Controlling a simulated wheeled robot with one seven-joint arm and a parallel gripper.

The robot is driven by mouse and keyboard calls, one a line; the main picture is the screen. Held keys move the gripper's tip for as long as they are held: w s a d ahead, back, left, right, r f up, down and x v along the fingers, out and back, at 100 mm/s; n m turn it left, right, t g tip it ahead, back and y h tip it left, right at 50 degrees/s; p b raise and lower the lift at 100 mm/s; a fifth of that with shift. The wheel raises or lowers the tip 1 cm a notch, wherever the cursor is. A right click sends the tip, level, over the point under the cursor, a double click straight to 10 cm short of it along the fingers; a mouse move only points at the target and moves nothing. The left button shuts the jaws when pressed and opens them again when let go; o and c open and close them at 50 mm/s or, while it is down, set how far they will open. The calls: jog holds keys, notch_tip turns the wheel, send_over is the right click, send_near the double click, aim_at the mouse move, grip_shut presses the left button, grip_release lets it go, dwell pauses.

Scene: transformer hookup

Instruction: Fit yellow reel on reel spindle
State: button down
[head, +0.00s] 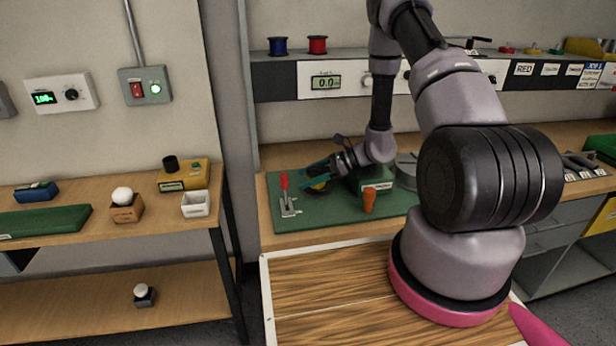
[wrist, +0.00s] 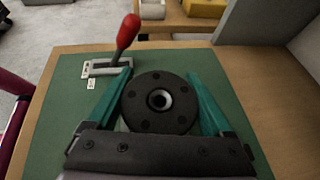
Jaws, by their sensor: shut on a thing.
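The yellow reel (head: 318,187) shows as a small dark and yellow piece between my gripper's teal fingers in the head view. In the wrist view the reel (wrist: 160,118) shows its round black end face with small holes and a pale ring around a dark centre. My gripper (wrist: 160,92) is shut on the reel, one finger on each side. The reel is low over the green mat (head: 330,217); I cannot tell whether it touches anything below. The reel spindle cannot be made out; the reel and fingers hide what is beneath.
An orange handle-shaped piece (head: 370,200) and a labelled green block (head: 378,184) are to the right. Blue (head: 278,46) and red (head: 317,44) reels sit on the shelf.

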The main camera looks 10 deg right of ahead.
jog(key=shift+s+f, duration=0.2)
jog(key=shift+f, duration=0.15)
jog(key=shift+d, duration=0.15)
jog(key=shift+w+d, duration=0.25)
jog(key=shift+d, duration=0.1)
dwell(0.9)
jog(key=shift+s+f, duration=0.2)
jog(key=shift+f, duration=0.35)
dwell(1.1)
jog(key=shift+w+r, duration=0.1)
jog(key=shift+r, duration=0.1)
jog(key=shift+w+d+r, duration=0.1)
jog(key=shift+w+r, duration=0.1)
jog(key=shift+r, duration=0.45)
jog(key=shift+w+d+r, duration=0.1)
jog(key=shift+w+r, duration=0.1)
jog(key=shift+r, duration=0.4)
jog(key=shift+a+r, duration=0.15)
jog(key=shift+r, duration=0.75)
jog(key=shift+a+r, duration=0.1)
jog(key=shift+r, duration=0.8)
jog(key=shift+a, duration=0.1)
